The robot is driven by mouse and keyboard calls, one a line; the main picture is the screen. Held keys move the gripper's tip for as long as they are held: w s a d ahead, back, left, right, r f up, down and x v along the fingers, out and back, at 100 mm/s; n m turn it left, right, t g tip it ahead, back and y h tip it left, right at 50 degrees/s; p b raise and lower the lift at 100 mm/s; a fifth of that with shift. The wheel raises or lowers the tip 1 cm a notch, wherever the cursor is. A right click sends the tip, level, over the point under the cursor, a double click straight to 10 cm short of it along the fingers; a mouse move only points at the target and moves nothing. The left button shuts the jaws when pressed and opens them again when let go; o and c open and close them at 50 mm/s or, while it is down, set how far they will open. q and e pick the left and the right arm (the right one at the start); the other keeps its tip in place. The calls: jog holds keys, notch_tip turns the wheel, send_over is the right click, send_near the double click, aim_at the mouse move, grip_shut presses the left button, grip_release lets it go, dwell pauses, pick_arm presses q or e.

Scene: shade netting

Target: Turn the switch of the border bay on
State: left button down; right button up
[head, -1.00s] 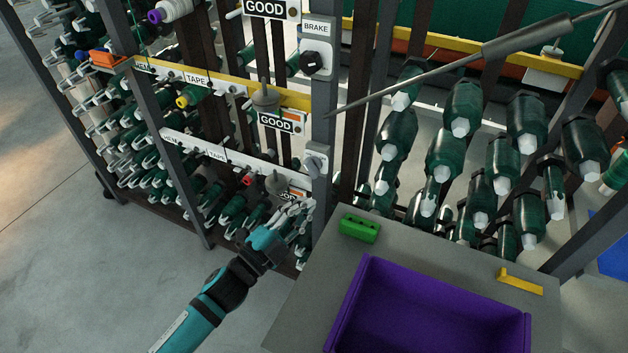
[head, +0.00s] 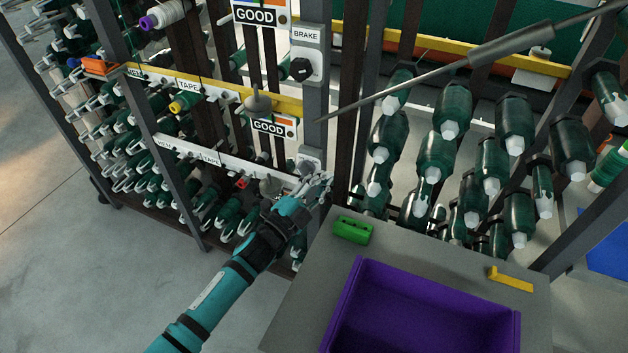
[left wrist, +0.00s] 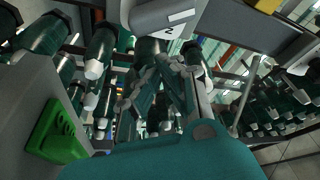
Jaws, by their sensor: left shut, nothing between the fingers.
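A small pale switch box (head: 309,156) sits low on the grey post in the head view, partly hidden behind my left gripper. Its lever position cannot be made out. Higher on the same post is a grey box marked BRAKE with a black knob (head: 300,68). My left gripper (head: 323,181) is just below and in front of the small switch box, shut and empty; I cannot tell whether it touches the box. In the left wrist view the gripper's fingers (left wrist: 170,66) point at the rack, below a grey part with a white label (left wrist: 172,24). My right gripper is not in view.
A grey table with a purple bin (head: 352,310), a green block (head: 352,230) and a yellow piece (head: 510,279) stands close right of my left arm. Green bobbins (head: 450,130) fill the rack behind. A thin grey rod (head: 420,80) slants across the upper right.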

pick_arm(q)
jog(key=shift+w+a+f, duration=0.15)
jog(key=shift+a+f, duration=0.15)
jog(key=shift+a, duration=0.2)
jog(key=shift+w+a+f, duration=0.15)
jog(key=shift+a+f, duration=0.15)
jog(key=shift+a, duration=0.2)
jog(key=shift+f+m, duration=0.1)
jog(key=shift+m, duration=0.2)
jog(key=shift+f+m+g+p, duration=0.35)
jog(key=shift+m+g, duration=0.25)
jog(key=shift+m, duration=0.5)
